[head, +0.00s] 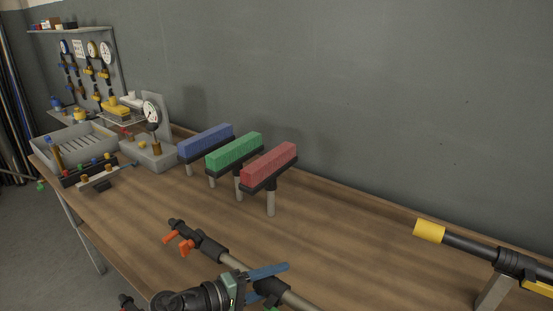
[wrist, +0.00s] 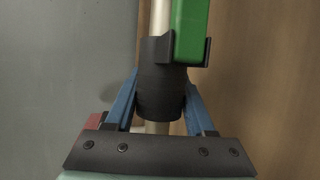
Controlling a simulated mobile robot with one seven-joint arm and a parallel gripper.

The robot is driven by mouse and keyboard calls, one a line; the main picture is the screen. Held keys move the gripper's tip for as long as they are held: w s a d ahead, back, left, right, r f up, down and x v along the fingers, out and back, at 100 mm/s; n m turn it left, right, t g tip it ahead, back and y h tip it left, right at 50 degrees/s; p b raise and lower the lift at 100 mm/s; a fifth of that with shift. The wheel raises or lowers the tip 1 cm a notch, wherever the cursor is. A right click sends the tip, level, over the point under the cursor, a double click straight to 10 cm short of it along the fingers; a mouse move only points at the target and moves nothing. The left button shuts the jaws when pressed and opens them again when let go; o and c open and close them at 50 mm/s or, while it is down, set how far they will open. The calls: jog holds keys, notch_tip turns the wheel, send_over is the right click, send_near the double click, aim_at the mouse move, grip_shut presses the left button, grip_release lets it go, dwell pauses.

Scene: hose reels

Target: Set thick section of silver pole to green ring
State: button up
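A silver pole (head: 300,301) with black fittings lies diagonally at the front of the bench in the head view. It runs upright through the wrist view (wrist: 158,17). Its thick black section (wrist: 160,93) sits between the blue fingers of my gripper (wrist: 160,95), with no clear gap on either side, so the gripper looks shut on it. My gripper also shows in the head view (head: 268,279). A green block (wrist: 190,30) in a black bracket is beside the pole, just past the thick section. I cannot make out a green ring for certain.
Blue (head: 206,141), green (head: 234,152) and red (head: 268,165) blocks stand on posts mid-bench. A gauge (head: 151,113) and a grey tray (head: 75,142) are at the back left. A yellow-tipped black pole (head: 465,244) is at the right. Bench between is clear.

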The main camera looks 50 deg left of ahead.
jog(key=o, duration=0.4)
jog(key=shift+c, duration=0.2)
jog(key=v, duration=1.3)
jog(key=shift+b, duration=0.3)
jog(key=shift+f, duration=0.1)
